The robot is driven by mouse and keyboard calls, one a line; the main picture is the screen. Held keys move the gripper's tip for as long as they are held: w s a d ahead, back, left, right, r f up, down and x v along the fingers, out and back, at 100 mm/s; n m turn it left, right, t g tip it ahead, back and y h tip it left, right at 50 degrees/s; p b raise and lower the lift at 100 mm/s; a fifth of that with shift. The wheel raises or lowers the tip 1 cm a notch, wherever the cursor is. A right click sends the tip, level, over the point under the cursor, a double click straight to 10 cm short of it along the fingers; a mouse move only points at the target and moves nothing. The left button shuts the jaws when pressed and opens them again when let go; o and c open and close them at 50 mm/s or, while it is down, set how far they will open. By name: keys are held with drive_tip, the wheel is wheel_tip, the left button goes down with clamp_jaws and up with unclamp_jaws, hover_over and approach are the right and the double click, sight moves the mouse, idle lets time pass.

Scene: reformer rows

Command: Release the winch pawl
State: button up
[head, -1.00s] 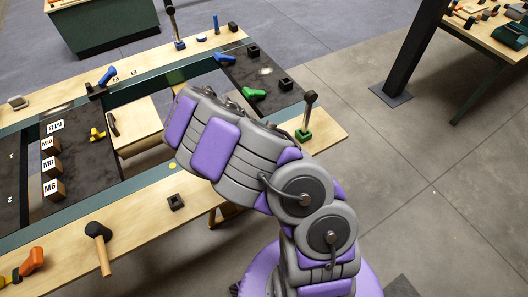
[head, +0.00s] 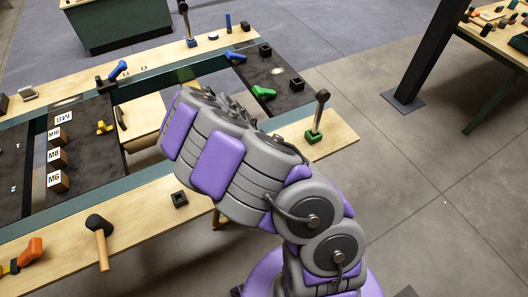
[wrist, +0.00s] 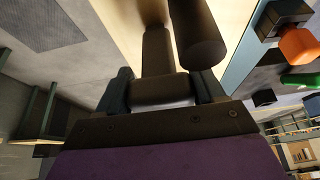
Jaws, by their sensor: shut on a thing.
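In the wrist view my gripper (wrist: 162,90) is shut on a dark bar-like piece (wrist: 160,60) that runs up between its two fingers. A thick dark cylinder (wrist: 197,38) stands just right of that piece, over a pale wood surface. I cannot tell which part is the winch pawl or how it is set. In the head view my arm hides the gripper and whatever it holds.
A lever on a green base (head: 315,118) stands at the bench's right end, and one on a blue base (head: 188,25) at the far edge. A mallet (head: 100,238) and a small black block (head: 180,199) lie on the near plank (head: 145,215). A dark post (head: 425,55) stands right.

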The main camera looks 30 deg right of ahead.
drive_tip(key=shift+w, duration=0.1)
drive_tip(key=o, duration=1.4)
drive_tip(key=shift+a, duration=0.15)
drive_tip(key=shift+o, duration=0.2)
drive_tip(key=shift+r, duration=0.1)
drive_tip(key=p+v, duration=0.3)
drive_tip(key=v, duration=1.4)
drive_tip(key=shift+a, duration=0.1)
